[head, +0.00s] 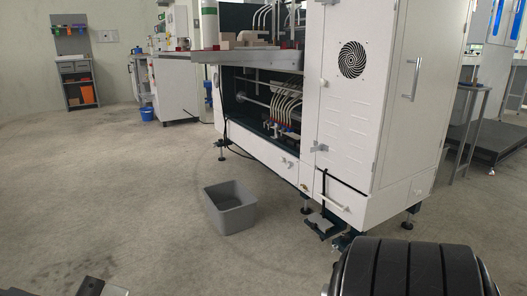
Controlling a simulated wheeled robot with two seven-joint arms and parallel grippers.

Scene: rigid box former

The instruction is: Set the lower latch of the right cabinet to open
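The right cabinet (349,106) is a tall white unit with a round black vent and a long handle on its side face. A small grey latch (318,147) sits low at the left edge of its front door. A smaller light fitting (321,82) is higher on the same edge. The lower latch looks close to level, but it is too small to tell its setting. A black ribbed part of my arm fills the bottom right, and grey parts, probably mine, show at the bottom left. No gripper fingers show, and nothing of mine touches the cabinet.
A grey open bin (230,207) stands on the floor left of the cabinet. A small black-and-grey pedal-like piece (323,222) is by the cabinet's foot. The machine's open bay (262,98) with hoses is further left.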

